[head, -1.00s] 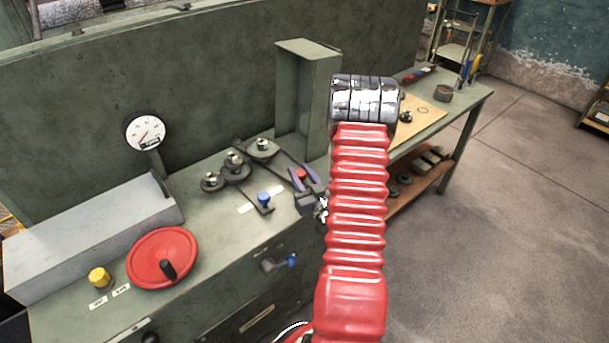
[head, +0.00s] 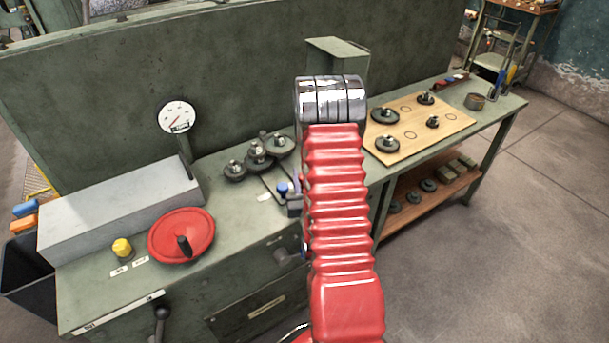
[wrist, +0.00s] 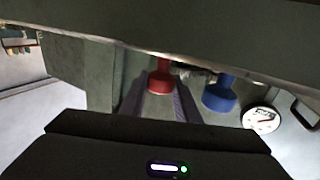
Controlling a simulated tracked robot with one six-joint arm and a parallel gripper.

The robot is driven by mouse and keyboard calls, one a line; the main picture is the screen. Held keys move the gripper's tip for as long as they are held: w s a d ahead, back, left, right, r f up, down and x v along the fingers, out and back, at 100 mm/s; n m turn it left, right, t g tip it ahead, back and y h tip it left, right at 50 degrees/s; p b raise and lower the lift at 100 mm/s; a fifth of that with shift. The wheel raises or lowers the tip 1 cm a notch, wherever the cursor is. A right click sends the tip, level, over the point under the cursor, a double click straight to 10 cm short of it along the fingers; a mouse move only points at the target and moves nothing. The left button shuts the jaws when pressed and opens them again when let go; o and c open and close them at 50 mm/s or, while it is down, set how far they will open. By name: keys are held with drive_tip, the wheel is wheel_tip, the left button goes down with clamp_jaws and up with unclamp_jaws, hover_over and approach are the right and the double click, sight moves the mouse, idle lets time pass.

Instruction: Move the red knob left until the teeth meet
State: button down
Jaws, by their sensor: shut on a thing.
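The red knob (wrist: 160,82) is between the two fingers of my gripper (wrist: 168,92) in the wrist view, and the gripper is shut on it. In the head view my arm hides the knob and most of the gripper; only part of a purple finger shows. The blue knob (head: 283,187) stands just left of the gripper, and it also shows in the wrist view (wrist: 220,95). Behind it are three dark gears: left (head: 235,170), middle (head: 257,157) and right (head: 281,146). They sit close together; whether the teeth of the middle and right ones touch is too small to tell.
A red handwheel (head: 181,235), a yellow button (head: 122,248) and a dial gauge (head: 177,117) are at the left of the machine. A green upright box (head: 338,58) stands behind my arm. A side bench holds a wooden board (head: 455,119) with several gears.

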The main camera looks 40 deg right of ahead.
drive_tip(key=shift+r, duration=0.1)
drive_tip(key=c, duration=1.4)
unclamp_jaws()
drive_tip(key=shift+o, duration=0.2)
